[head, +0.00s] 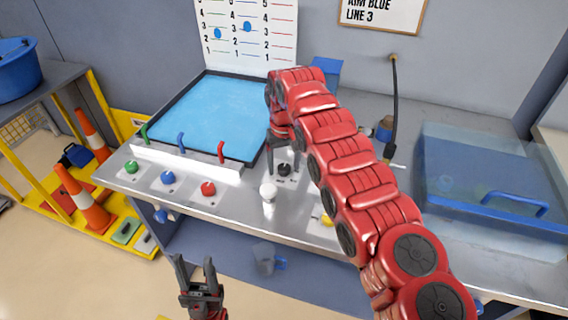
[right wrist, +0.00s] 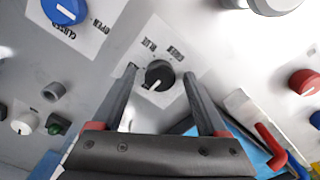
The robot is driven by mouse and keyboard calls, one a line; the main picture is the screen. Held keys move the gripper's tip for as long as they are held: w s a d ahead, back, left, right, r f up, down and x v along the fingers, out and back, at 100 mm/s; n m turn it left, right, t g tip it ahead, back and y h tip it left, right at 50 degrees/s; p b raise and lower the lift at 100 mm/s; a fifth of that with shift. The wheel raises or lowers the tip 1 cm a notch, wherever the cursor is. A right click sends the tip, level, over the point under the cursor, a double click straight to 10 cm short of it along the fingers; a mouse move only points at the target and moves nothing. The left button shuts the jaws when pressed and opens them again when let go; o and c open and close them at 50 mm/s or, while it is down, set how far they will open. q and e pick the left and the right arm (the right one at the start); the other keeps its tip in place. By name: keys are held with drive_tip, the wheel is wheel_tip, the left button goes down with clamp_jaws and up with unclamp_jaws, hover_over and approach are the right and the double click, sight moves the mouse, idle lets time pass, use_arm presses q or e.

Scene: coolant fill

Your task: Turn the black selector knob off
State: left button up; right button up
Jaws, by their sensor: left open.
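The black selector knob (head: 284,170) sits on a white label plate on the metal counter, in front of the blue basin. In the right wrist view the knob (right wrist: 158,76) has a white pointer mark, and the words BLUE and GREEN are printed beside it. My right gripper (head: 284,157) is over the knob. In the right wrist view its fingers (right wrist: 161,73) are spread, one on each side of the knob, with gaps visible. I cannot tell how far down they reach. My left gripper (head: 196,264) is open and empty, low in front of the counter.
Green (head: 131,167), blue (head: 168,177) and red (head: 208,188) knobs line the counter front, below matching levers. A white knob (head: 268,191) and a yellow one (head: 327,220) are near my right arm. A translucent blue box (head: 490,180) stands right. A jug (head: 265,258) is below.

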sight(283, 167)
drive_tip(key=shift+r, duration=0.3)
wheel_tip(283, 167, up, 5)
drive_tip(key=shift+a+f+p, duration=0.1)
drive_tip(key=shift+a+p, duration=0.05)
drive_tip(key=shift+p, duration=0.35)
wheel_tip(283, 167, up, 12)
drive_tip(key=p, duration=1.1)
drive_tip(key=shift+p, duration=0.35)
